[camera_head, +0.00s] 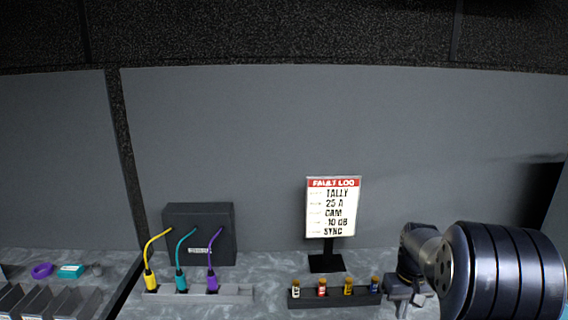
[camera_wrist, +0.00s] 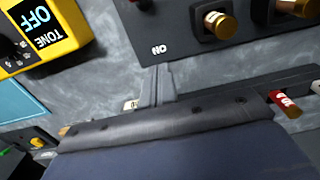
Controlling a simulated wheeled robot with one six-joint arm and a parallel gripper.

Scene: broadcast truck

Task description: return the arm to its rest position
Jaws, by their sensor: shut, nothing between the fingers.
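My gripper (camera_head: 397,305) is at the lower right of the head view, pointing down over the marbled counter just right of the dark rack of small plugs. My dark, ribbed arm fills the corner to its right. In the wrist view the two grey fingers of my gripper (camera_wrist: 156,84) are together with nothing between them. They stand just below the edge of a dark panel (camera_wrist: 175,30) with gold connectors.
A dark rack (camera_head: 334,299) holds several small coloured plugs. A fault log sign (camera_head: 333,206) stands behind it. A grey holder (camera_head: 240,293) has yellow, teal and purple cables. A yellow tone device (camera_wrist: 45,35) lies left in the wrist view. Open space lies above the counter.

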